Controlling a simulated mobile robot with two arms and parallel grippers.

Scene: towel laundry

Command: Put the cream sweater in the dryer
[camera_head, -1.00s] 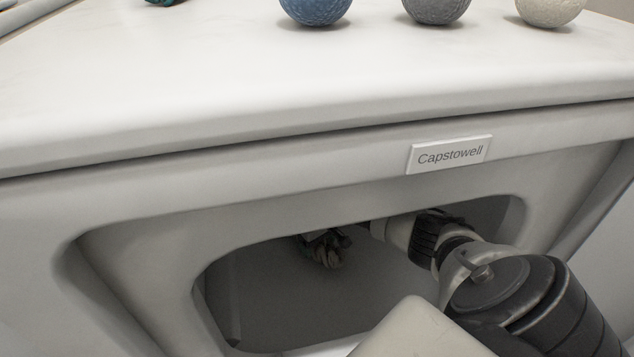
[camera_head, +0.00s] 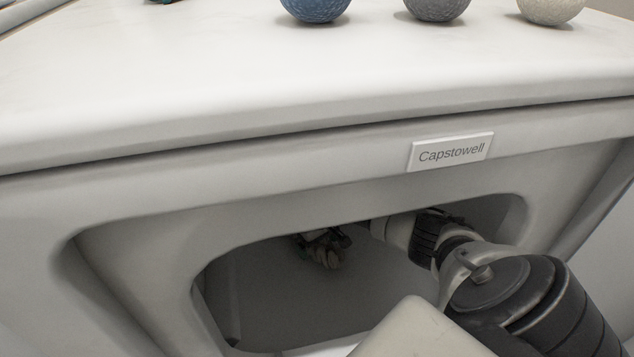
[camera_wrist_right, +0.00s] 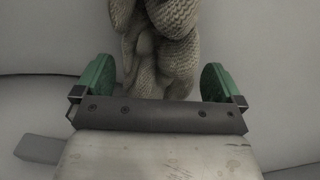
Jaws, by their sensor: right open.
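The dryer (camera_head: 300,160) is the white machine with a "Capstowell" label and a wide rounded opening in its front. My right arm reaches in through this opening. My right gripper (camera_head: 322,238) is inside, partly hidden by the opening's upper edge. The cream sweater (camera_head: 328,258) shows as a small knitted bunch just below the gripper. In the right wrist view the cream sweater (camera_wrist_right: 160,45) is a thick knitted bunch ahead of the fingers. There the gripper (camera_wrist_right: 158,85) is open, its green fingers standing apart on either side of the sweater's near end. My left gripper is not in view.
A blue ball (camera_head: 316,8), a grey ball (camera_head: 437,8) and a whitish ball (camera_head: 552,10) stand on the dryer's top. A dark green item (camera_head: 163,2) is cut off at the top left. The opening's edges lie close around my right arm.

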